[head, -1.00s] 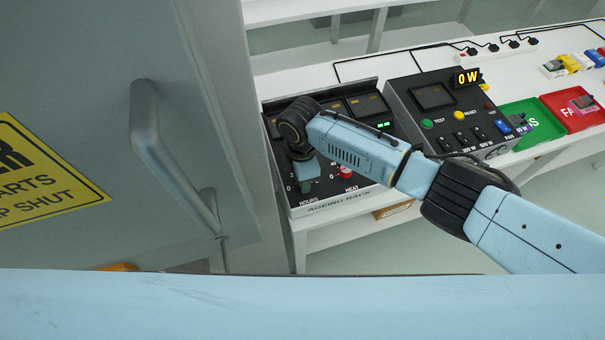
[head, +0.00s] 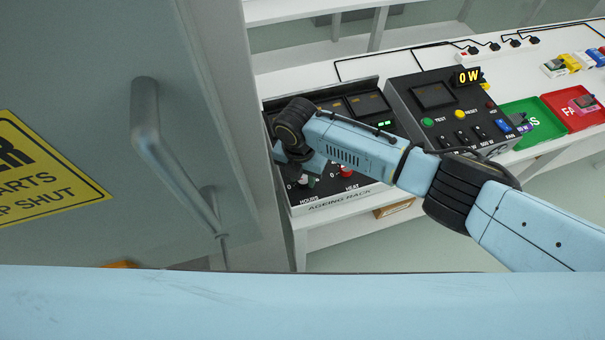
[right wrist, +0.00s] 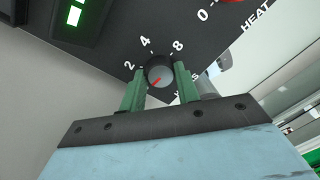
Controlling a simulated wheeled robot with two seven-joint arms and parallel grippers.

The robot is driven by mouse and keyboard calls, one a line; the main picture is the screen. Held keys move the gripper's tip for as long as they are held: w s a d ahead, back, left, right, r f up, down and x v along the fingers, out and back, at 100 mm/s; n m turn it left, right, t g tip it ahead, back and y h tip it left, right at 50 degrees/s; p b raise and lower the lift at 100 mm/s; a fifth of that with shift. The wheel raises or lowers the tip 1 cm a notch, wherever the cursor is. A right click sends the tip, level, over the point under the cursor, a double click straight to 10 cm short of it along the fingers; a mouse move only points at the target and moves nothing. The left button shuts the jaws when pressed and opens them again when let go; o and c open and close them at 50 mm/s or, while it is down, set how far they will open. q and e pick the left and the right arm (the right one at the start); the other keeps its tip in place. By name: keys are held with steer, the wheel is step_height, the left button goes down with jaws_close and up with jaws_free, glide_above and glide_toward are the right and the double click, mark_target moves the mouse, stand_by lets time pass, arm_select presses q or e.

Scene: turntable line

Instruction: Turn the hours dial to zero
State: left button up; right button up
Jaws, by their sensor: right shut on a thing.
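The hours dial (right wrist: 160,74) is a round dark knob with a red pointer line in the right wrist view. The two green fingers of my right gripper (right wrist: 160,88) are shut on its sides. The pointer slants to the lower left in that view, below the printed 2 and close to the left finger. The numbers 2, 4 and 8 show around the knob; its 0 mark is not clear there. In the head view my right gripper (head: 303,178) reaches down onto the ageing rack panel (head: 340,202), just above the HOURS label, and largely covers the dial. My left gripper is out of view.
The red heat dial (head: 346,172) sits close to the right of my right gripper. A black test box (head: 435,97) stands further right, with green and red trays (head: 562,122) beyond. A grey door with a handle (head: 170,160) fills the left.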

steer(key=shift+n, duration=0.6)
steer(key=o, duration=1)
steer(key=shift+c, duration=0.2)
step_height(320, 180, up, 13)
steer(key=shift+a+r, duration=0.2)
steer(key=shift+a, duration=0.15)
steer(key=shift+w, duration=0.15)
